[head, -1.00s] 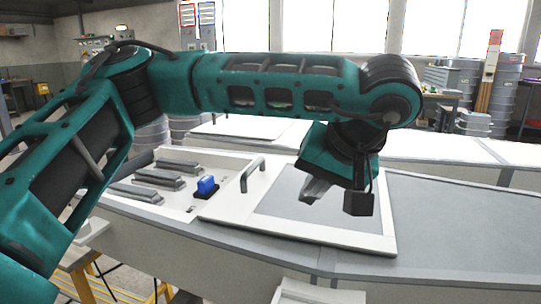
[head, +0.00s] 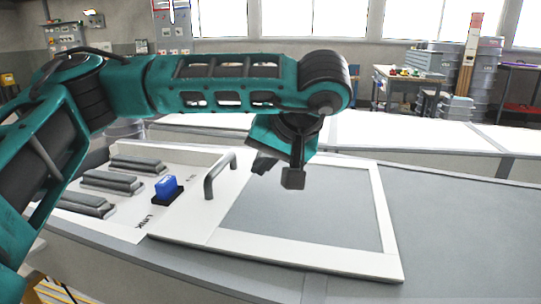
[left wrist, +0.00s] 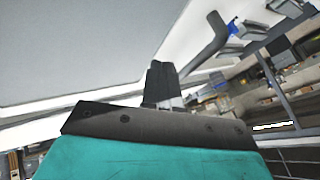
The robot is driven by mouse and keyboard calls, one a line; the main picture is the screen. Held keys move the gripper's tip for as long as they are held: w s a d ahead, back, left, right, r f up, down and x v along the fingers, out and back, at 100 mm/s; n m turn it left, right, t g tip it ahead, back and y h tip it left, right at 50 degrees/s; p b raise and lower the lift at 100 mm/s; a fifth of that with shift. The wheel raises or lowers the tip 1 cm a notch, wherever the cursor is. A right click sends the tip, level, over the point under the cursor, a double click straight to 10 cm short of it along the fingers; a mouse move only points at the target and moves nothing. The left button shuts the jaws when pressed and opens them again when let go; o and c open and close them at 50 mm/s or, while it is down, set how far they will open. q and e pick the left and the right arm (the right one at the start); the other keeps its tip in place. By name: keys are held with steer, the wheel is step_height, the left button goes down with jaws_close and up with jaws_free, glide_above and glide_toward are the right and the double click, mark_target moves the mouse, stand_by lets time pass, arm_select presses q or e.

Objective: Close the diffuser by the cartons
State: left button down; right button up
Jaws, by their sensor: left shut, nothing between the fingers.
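The diffuser (head: 372,232) is a flat white-framed panel with a grey middle, lying on a white unit on the bench. A grey bar handle (head: 210,182) stands up near its left side; it also shows in the left wrist view (left wrist: 207,48). My left gripper (head: 262,165) is shut and empty, above the panel just right of the handle and apart from it. In the left wrist view its dark fingers (left wrist: 161,82) are together, with the handle up and to their right. My right gripper is not in view. I cannot make out cartons for certain.
Left of the diffuser, the white unit carries a blue switch (head: 167,187) on a black base and several grey ribbed blocks (head: 110,182). The grey bench top (head: 455,225) to the right is clear. Stacked grey bins (head: 480,70) stand at the back right.

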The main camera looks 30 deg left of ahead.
mark_target(236, 187)
arm_select(q)
steer(key=x, duration=0.4)
steer(key=shift+s, duration=0.1)
steer(key=shift+s+a+r, duration=0.15)
steer(key=shift+a+r, duration=0.1)
steer(key=shift+a, duration=0.3)
steer(key=shift+s+a+r, duration=0.2)
steer(key=shift+a+r, duration=0.1)
steer(key=shift+a, duration=0.3)
steer(key=shift+s+a+r+b, duration=0.15)
steer(key=shift+a+b, duration=0.15)
steer(key=shift+a, duration=0.3)
steer(key=shift+a, duration=0.1)
